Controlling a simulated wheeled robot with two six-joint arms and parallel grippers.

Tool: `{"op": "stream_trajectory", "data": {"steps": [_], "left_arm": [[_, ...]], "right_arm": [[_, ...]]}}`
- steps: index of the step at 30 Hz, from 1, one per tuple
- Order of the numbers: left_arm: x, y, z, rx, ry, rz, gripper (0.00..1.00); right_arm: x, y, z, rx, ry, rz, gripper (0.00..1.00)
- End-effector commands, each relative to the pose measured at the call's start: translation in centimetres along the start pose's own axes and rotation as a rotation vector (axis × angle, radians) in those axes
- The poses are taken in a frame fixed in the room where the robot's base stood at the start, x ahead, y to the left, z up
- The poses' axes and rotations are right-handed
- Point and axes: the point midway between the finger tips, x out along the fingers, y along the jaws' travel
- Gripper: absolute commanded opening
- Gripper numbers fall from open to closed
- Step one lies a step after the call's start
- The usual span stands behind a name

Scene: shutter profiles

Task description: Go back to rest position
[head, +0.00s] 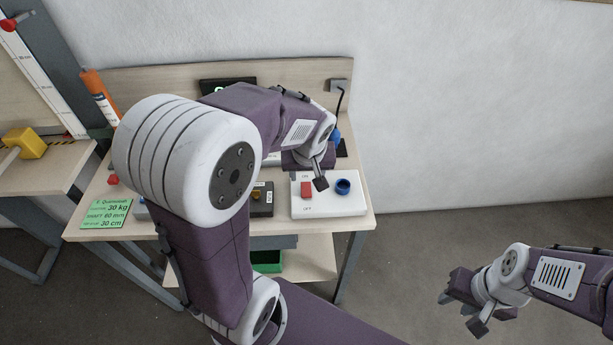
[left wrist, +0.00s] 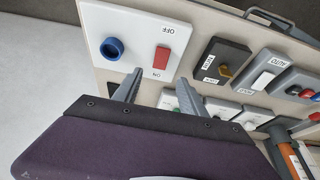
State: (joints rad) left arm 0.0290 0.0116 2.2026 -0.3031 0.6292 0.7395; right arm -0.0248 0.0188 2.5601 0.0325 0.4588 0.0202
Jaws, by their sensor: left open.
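A dark switch box (head: 262,199) stands left of the white panel. A green label card (head: 106,214) lies at the bench's front left. An orange tube (head: 99,95) stands at the back left. A yellow block (head: 26,142) sits on the left table. Floor at right is clear.

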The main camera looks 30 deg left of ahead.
Motion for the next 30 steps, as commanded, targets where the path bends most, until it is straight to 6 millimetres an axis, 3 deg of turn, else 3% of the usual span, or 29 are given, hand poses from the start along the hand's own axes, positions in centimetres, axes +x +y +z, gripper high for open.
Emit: {"op": "stream_trajectory", "data": {"steps": [16, 17, 19, 21, 24, 30], "left_arm": [[-0.1, 0.2, 0.6, 0.012, -0.012, -0.001, 0.49], [0.3, 0.1, 1.5, 0.015, -0.033, -0.006, 0.49], [1.5, -0.2, 5.2, 0.038, -0.114, -0.004, 0.49], [2.6, -0.4, 9.9, 0.145, -0.209, 0.025, 0.49], [3.4, -0.7, 14.1, 0.321, -0.279, 0.085, 0.49], [3.6, -0.3, 14.6, 0.508, -0.262, 0.14, 0.49]], "right_arm": [[0.0, 0.0, 0.0, 0.0, 0.0, 0.0, 0.36], [0.0, 0.0, 0.0, 0.0, 0.0, 0.0, 0.36], [0.0, 0.0, 0.0, 0.0, 0.0, 0.0, 0.36], [0.0, 0.0, 0.0, 0.0, 0.0, 0.0, 0.36], [0.0, 0.0, 0.0, 0.0, 0.0, 0.0, 0.36], [0.0, 0.0, 0.0, 0.0, 0.0, 0.0, 0.36]]}}
